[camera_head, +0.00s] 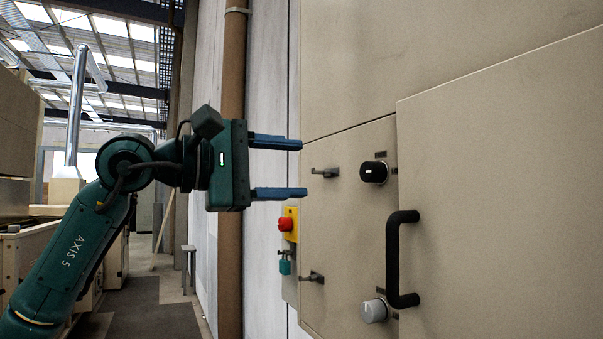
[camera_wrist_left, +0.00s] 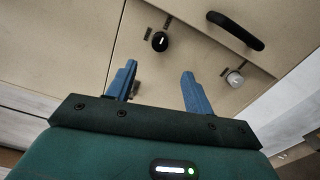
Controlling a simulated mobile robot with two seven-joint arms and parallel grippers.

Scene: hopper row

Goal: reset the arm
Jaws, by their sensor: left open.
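My left arm (camera_head: 75,255) is green and comes in from the left in the head view. Its left gripper (camera_head: 303,169) is open and empty, with two blue fingers pointing right, one above the other, toward the beige cabinet (camera_head: 460,80). In the left wrist view the blue fingers (camera_wrist_left: 158,82) stand apart with nothing between them. A black knob (camera_head: 373,172) and a grey knob (camera_head: 374,311) are on the panel right of the fingers. They also show in the wrist view as the black knob (camera_wrist_left: 159,41) and the grey knob (camera_wrist_left: 234,78). My right gripper is not in view.
A black handle (camera_head: 393,258) juts from the cabinet's raised door. Small latches (camera_head: 325,172) stick out of the panel. An open aisle (camera_head: 150,300) runs at the left.

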